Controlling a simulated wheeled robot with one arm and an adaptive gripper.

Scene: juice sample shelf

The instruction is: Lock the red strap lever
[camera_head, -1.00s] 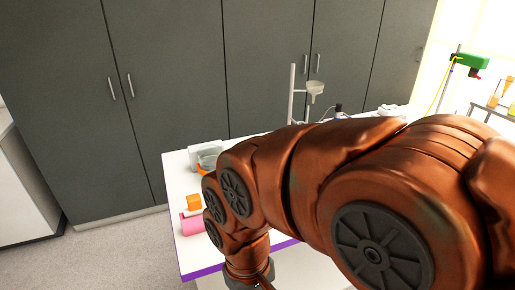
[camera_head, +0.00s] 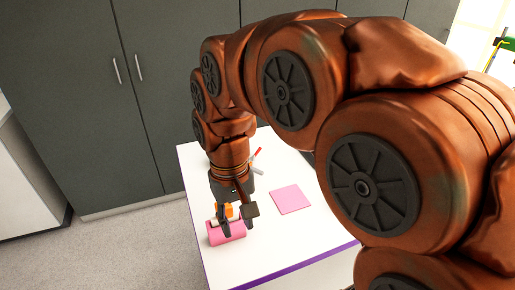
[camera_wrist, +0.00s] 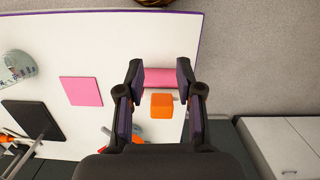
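A small thin red piece (camera_head: 258,151) with a pale grey part shows just right of my wrist in the head view; it may be the strap lever, but I cannot tell. In the wrist view a small red bit (camera_wrist: 105,130) shows at lower left. My gripper (camera_head: 238,218) points down near a pink block (camera_head: 226,236) and an orange block (camera_head: 222,208) at the table's left end. In the wrist view my gripper (camera_wrist: 158,82) is open, fingers wide apart, with the pink block (camera_wrist: 160,77) and orange block (camera_wrist: 161,105) appearing between them. Contact is not visible.
The white table (camera_head: 270,235) has a purple edge. A flat pink square (camera_head: 290,199) lies right of my gripper. In the wrist view a dark flat plate (camera_wrist: 33,120) and a clear vessel (camera_wrist: 16,66) stand left. Grey cabinets (camera_head: 70,90) stand behind.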

